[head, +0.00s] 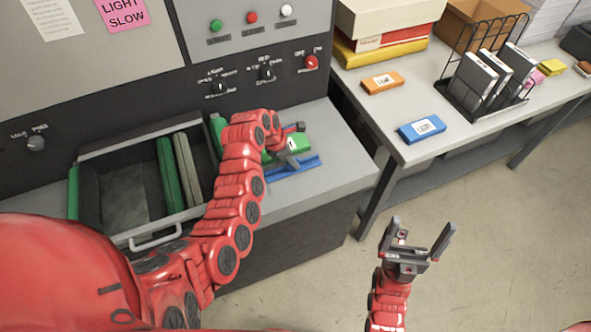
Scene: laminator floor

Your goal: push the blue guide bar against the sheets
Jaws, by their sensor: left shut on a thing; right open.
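The blue guide bar (305,163) lies on the grey machine's ledge, right of the open drawer. A green pack with a white label (300,141) lies right behind it; I cannot tell whether they touch. My red wrist hides the left part of the bar and pack. No separate loose sheets can be made out there. My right gripper (421,238) is open and empty above the floor, right of the machine.
The open drawer (120,227) holds green and grey upright pieces. A table (424,146) at the right bears an orange box (382,82), a blue box (422,128) and a wire rack (459,94). Knobs and buttons sit on the panel behind. The floor (490,240) is clear.

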